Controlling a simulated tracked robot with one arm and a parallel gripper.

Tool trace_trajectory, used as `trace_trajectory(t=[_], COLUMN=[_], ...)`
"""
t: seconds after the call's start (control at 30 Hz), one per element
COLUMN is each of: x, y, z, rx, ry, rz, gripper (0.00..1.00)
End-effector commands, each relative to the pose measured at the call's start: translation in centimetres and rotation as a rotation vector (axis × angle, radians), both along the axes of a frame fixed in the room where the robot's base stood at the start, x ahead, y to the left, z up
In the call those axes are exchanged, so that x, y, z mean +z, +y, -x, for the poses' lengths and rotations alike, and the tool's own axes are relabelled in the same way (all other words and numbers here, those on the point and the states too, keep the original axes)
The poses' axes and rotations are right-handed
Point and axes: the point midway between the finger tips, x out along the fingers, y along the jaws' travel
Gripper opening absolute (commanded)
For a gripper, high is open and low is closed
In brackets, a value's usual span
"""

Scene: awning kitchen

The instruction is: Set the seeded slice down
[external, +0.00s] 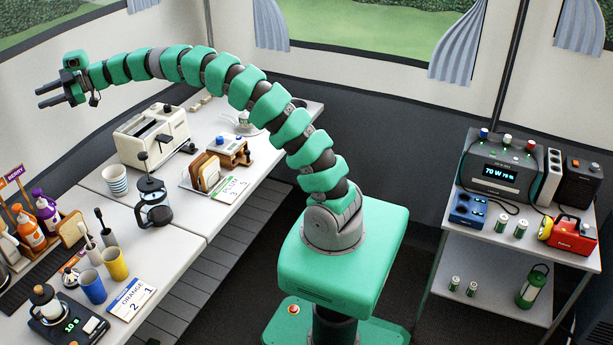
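My gripper (40,97) is at the upper left, high above the table and well away from the bread. Its two dark fingers are apart, with no slice visible between them. Several bread slices (206,170) stand upright in a rack behind the PLUM card. Another slice (72,229) stands tilted beside the sauce bottles at the left. Seeds are too small to make out on any slice, so I cannot tell which one is seeded. A cream toaster (145,150) stands below and right of my gripper; its slots show no clear bread.
A striped cup (116,181), French press (153,203), blue cup (92,287), yellow cup (115,264) and ORANGE card (131,300) stand on the white table (190,246). Sauce bottles (28,228) line the left. A shelf with electronics (496,175) stands right.

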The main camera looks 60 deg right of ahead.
Motion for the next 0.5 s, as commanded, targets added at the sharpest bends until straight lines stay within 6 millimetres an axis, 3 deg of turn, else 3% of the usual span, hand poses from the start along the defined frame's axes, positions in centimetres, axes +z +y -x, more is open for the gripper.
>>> trace_trajectory(t=[0.03,0.2,0.33,0.5], x=[3.9,14.1,21.0,27.4], y=[-0.9,-5.0,-8.8,-13.8], z=[0.0,0.7,2.7,6.7], rx=[-0.063,-0.287,-0.456,-0.668], ry=[-0.057,-0.195,-0.265,-0.291], rz=[-0.021,-0.097,-0.157,-0.231], gripper=[0.36,0.36,0.36,0.36])
